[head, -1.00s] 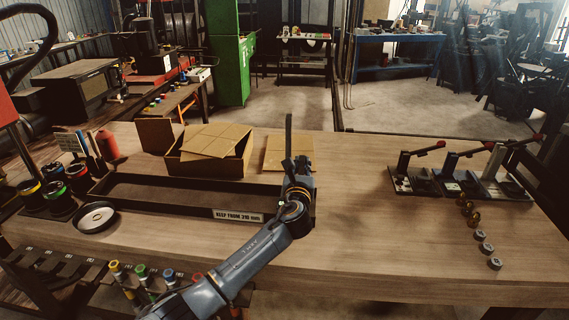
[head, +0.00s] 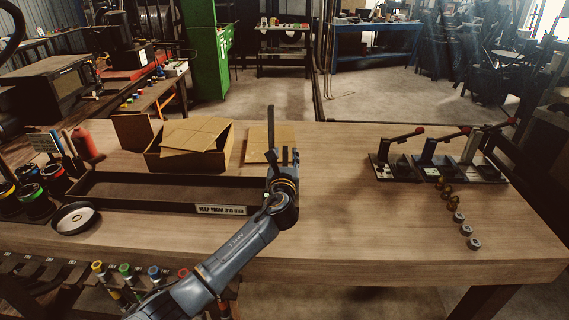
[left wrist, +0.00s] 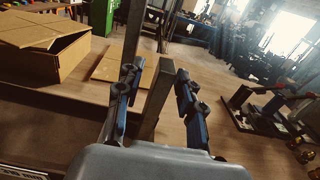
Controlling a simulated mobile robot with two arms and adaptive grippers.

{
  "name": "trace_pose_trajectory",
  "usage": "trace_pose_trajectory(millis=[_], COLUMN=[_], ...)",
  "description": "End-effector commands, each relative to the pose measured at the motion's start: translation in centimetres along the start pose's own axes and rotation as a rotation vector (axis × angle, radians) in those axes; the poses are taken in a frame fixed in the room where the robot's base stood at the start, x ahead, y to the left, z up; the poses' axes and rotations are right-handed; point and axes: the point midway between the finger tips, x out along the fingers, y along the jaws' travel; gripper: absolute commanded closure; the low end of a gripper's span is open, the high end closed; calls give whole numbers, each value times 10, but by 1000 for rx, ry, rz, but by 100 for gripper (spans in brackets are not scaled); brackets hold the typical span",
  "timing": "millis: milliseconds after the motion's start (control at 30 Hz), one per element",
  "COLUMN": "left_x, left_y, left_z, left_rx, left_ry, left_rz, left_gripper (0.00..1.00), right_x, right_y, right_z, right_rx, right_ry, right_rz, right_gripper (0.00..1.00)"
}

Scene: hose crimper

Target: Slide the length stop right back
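A dark upright post (head: 271,130) stands at the right end of the long black tray (head: 130,203); it looks like the length stop, though its foot is hidden behind my gripper. My left gripper (head: 281,156) is at the post, fingers pointing up and away in the head view. In the left wrist view, the post (left wrist: 156,98) stands between the two spread fingers of my left gripper (left wrist: 157,88), with gaps on both sides. The fingers are open and hold nothing. My right gripper is not in view.
A cardboard box (head: 187,153) and a flat cardboard piece (head: 258,144) lie behind the tray. A round dish (head: 75,218) is at its left front. Lever tools (head: 435,168) and several small fittings (head: 459,217) are at the right. The bench between is clear.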

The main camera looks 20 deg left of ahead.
Motion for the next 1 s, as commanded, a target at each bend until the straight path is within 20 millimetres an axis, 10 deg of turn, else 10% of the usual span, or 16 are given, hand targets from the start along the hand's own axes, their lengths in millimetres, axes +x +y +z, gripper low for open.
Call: trace_pose_trajectory(millis=[600, 1000], left_x=[-103, -118], left_y=[0, 0], left_z=[-1, -1], left_rx=[0, 0], left_ry=[2, 2], left_rz=[-2, 0], left_gripper=[62, 62], right_x=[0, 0], right_y=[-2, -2], right_z=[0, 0], right_rx=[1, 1], right_ry=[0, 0], right_rz=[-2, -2], right_gripper=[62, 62])
